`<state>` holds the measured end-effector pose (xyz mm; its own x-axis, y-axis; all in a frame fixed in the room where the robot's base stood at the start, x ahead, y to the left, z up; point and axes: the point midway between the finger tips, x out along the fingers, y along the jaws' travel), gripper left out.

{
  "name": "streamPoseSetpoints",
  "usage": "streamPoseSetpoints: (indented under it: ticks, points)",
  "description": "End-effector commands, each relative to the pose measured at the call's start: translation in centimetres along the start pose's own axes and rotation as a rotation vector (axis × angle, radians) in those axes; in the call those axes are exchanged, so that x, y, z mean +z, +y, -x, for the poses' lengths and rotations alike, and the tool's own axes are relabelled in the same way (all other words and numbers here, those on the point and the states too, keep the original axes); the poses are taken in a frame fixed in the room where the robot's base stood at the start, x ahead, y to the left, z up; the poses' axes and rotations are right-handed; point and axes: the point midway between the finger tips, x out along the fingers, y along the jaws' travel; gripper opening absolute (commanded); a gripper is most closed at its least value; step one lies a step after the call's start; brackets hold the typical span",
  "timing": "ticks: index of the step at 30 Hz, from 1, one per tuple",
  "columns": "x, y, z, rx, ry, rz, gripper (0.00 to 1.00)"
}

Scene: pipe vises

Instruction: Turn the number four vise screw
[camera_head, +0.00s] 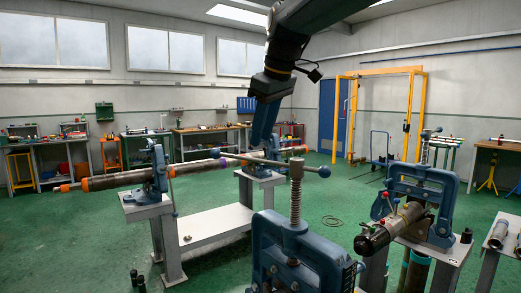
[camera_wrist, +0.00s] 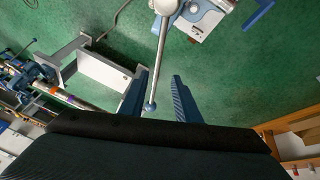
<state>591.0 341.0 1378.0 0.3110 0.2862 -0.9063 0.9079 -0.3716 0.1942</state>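In the head view a blue pipe vise (camera_head: 290,255) stands in the near foreground. Its upright threaded screw (camera_head: 296,200) carries a long cross bar (camera_head: 270,163) with a blue ball at each end. My gripper (camera_head: 258,146) hangs from above, its fingers pointing down near the left part of the bar. In the wrist view my gripper (camera_wrist: 160,75) is open, with two blue fingers apart. A bar with a ball end (camera_wrist: 152,105) shows between them, nearer the left finger; I cannot tell whether it touches. No vise number is readable, so I cannot tell which is number four.
Another blue vise (camera_head: 424,200) holds a dark pipe (camera_head: 395,228) on a stand at right. A long pipe (camera_head: 115,180) lies across a left vise (camera_head: 148,178) and a vise behind my gripper. Workbenches line the far wall. Green floor (camera_head: 330,200) is open between the stands.

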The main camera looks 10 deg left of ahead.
Motion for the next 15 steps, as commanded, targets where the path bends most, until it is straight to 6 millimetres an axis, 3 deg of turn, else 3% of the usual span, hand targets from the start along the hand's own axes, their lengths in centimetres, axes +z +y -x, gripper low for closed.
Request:
streamPoseSetpoints:
  ticks: [9,15]
  points:
    - [0.5,0.5,-4.6,0.002,-0.005,-0.011,0.29]
    - [0.4,0.4,-5.9,0.003,-0.002,-0.009,0.29]
